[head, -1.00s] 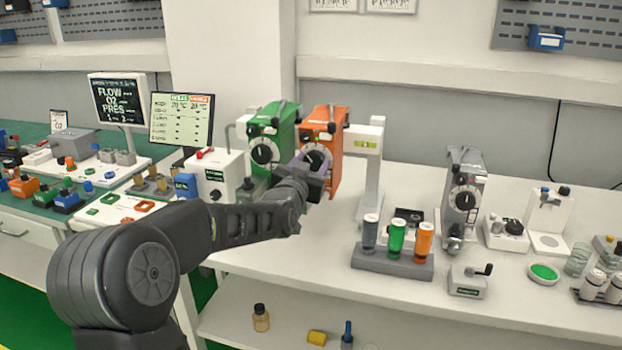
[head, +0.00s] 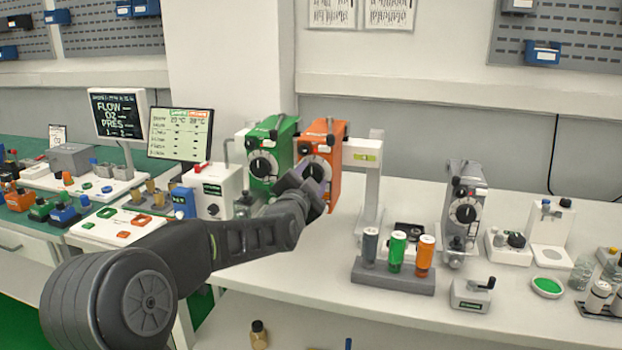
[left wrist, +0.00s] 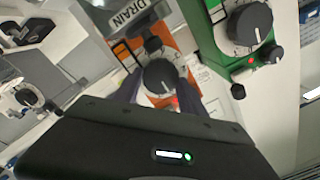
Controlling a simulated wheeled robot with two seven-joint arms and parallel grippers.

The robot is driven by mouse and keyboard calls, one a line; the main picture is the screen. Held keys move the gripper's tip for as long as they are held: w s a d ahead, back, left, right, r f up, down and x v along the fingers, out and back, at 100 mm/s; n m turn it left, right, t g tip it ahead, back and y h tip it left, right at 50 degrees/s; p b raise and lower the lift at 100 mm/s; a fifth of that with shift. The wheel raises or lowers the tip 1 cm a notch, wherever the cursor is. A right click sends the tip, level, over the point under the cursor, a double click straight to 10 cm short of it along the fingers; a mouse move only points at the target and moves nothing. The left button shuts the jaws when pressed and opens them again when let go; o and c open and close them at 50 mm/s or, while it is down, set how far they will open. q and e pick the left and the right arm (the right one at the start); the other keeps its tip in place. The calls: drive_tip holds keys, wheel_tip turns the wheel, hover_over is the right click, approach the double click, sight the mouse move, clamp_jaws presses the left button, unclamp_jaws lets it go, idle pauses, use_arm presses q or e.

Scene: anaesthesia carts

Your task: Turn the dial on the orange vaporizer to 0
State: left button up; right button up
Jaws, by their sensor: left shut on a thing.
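The orange vaporizer (head: 335,160) stands on the white bench, just right of the green one. Its black dial (head: 313,170) is partly hidden by my gripper in the head view. In the left wrist view the round dial (left wrist: 160,76) shows on the orange front (left wrist: 187,42), between my two dark fingers. My left gripper (head: 312,182) is shut on this dial, its jaws tilted. The dial's scale marks and pointer are too small or too covered to read. My right gripper is not in view.
The green vaporizer (head: 284,150) stands close on the left. A white post with a level (head: 372,185) is close on the right. A rack (head: 392,276) with grey, green and orange bottles stands in front; a grey vaporizer (head: 466,200) is farther right.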

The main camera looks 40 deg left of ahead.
use_arm(q)
drive_tip(key=o, duration=1.4)
drive_tip(key=shift+c, duration=0.2)
